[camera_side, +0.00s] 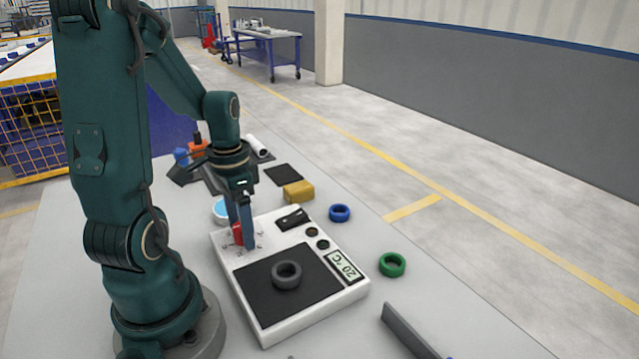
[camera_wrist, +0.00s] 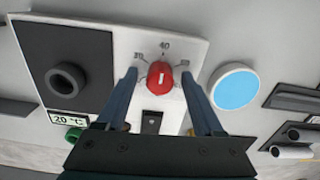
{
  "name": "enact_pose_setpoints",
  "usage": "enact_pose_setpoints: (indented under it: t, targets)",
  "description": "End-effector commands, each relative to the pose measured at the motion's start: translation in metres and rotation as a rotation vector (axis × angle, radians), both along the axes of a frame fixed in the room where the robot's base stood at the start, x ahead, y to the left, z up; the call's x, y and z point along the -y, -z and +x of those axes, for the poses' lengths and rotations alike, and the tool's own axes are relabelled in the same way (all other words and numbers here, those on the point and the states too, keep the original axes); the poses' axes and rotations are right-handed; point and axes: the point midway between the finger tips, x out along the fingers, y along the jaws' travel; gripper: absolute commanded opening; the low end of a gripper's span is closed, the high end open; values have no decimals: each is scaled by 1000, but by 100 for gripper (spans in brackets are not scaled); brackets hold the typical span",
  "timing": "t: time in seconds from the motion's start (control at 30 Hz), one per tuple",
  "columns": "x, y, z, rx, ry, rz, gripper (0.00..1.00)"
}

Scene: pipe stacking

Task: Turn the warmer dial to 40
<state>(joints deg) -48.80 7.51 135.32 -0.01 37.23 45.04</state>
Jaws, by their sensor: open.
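The white warmer (camera_side: 296,318) has a dark plate (camera_side: 265,289) and a display (camera_side: 345,267) reading 20 °C. Its red dial (camera_side: 237,234) also shows in the wrist view (camera_wrist: 160,76), with a short white mark running roughly up and down the picture. I cannot tell for sure which end points. The label 40 (camera_wrist: 165,46) is above the dial, 30 is at its left, and another label at its right is partly hidden by a finger. My gripper (camera_side: 241,238) is open, with one finger on each side of the dial and small gaps visible in the wrist view (camera_wrist: 159,72).
A dark grey ring (camera_side: 287,275) sits on the plate. A black switch (camera_side: 292,218) is beside the dial. A blue ring (camera_side: 340,213), a green ring (camera_side: 392,264) and a yellow block (camera_side: 298,192) are around the warmer. A grey bar (camera_side: 410,331) lies at front right.

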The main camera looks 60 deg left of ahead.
Motion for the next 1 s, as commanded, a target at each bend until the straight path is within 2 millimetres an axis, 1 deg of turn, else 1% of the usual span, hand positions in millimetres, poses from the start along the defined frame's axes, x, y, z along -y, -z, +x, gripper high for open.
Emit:
enact_pose_setpoints:
  t: [0.3, 0.4, 0.53, 0.83, 0.93, 1.0]
  targets:
    - [-1, -36, 1, 5, 0, 5, 69]
    - [-1, -44, 1, 3, 0, 3, 69]
    - [0, -49, 0, 2, 0, 2, 69]
    - [1, -49, 1, 1, 6, 1, 69]
    - [7, -54, 7, 17, 55, 18, 69]
    - [18, -62, 16, 48, 126, 48, 69]
